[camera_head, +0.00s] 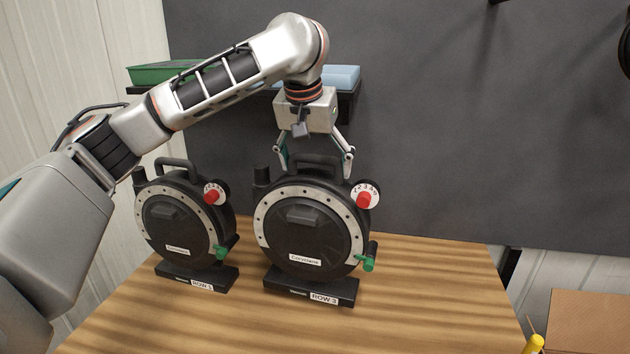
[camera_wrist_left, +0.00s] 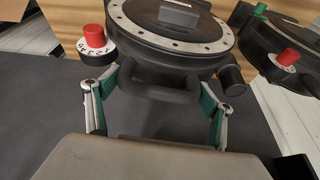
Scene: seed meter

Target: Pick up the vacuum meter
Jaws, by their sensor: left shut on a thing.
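Two round black vacuum meters with silver rims stand upright on the wooden table. The nearer one (camera_head: 304,238) has a label reading ROW 3, a red knob, a green lever and a black top handle. The other meter (camera_head: 176,232) stands to its left. My left gripper (camera_head: 314,165) is above the ROW 3 meter, its fingers at the two sides of the handle and shut on it. In the left wrist view the handle (camera_wrist_left: 158,88) lies between the fingers. The exact finger contact is hard to make out. My right gripper is not in view.
The wooden table (camera_head: 430,310) is clear to the right of the meters. A dark wall shelf with a green tray (camera_head: 160,72) and a blue box (camera_head: 342,76) is behind my arm. A cardboard box (camera_head: 590,320) and a yellow object (camera_head: 534,345) are at the lower right.

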